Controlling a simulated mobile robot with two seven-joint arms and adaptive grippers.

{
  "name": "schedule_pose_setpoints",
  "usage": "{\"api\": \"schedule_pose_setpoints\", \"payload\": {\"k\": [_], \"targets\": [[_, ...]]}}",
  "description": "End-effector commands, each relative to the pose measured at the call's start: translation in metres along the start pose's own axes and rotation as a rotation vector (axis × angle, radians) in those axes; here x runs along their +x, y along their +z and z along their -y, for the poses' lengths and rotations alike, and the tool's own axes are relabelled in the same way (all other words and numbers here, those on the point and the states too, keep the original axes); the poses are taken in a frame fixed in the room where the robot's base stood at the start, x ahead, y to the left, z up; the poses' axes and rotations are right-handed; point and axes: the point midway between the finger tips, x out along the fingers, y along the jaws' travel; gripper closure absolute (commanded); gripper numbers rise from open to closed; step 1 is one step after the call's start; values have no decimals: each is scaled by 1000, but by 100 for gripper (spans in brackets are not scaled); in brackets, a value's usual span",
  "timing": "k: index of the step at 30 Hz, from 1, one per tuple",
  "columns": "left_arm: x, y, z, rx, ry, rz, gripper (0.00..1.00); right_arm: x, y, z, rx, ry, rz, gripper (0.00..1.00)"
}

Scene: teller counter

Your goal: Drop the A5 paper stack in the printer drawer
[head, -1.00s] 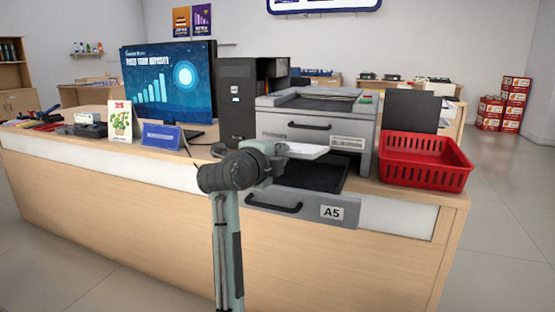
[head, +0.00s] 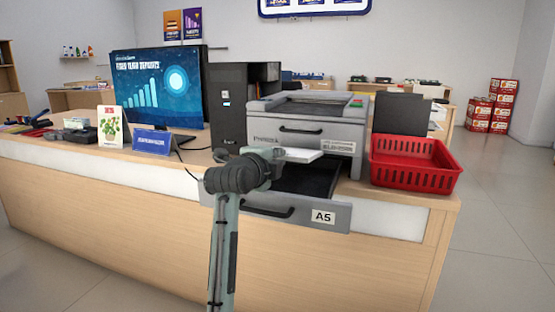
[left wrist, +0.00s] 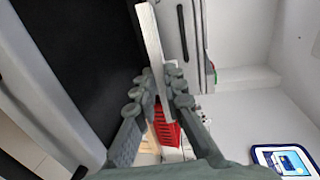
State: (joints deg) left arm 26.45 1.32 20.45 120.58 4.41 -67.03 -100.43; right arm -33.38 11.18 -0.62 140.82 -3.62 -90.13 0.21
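The A5 paper stack (head: 300,155) is a thin white slab, held roughly level above the open printer drawer. My left gripper (head: 273,155) is shut on its near left end. In the left wrist view, the gripper's fingers (left wrist: 157,77) lie on both sides of the stack (left wrist: 151,45). The printer drawer (head: 330,216) is pulled out, grey with a black handle and an "A5" label. Its dark inside (left wrist: 85,50) shows beside the stack in the left wrist view. The stack hides part of the drawer in the head view. My right gripper is out of view.
The grey printer body (head: 335,134) stands behind the drawer on the counter (head: 110,205). A red basket (head: 412,165) is close on the right. A black computer tower (head: 228,105), a monitor (head: 158,90) and a blue sign (head: 155,142) stand to the left.

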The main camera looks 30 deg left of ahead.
Motion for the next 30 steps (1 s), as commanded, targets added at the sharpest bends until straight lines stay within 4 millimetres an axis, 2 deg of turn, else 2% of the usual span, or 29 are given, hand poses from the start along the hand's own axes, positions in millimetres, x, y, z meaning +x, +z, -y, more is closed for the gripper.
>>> {"api": "schedule_pose_setpoints", "payload": {"k": [1, 6, 17, 20, 30], "targets": [[0, 0, 1, 0, -3, 0, 84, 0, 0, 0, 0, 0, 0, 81], [0, 0, 1, 0, -2, 0, 66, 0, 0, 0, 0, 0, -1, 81], [-6, 1, 0, 2, 0, 1, 66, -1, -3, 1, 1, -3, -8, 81], [-20, 1, 0, 4, -1, 2, 66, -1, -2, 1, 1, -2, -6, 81], [-91, 0, 0, 4, -2, 1, 66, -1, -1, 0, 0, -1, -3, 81]]}}
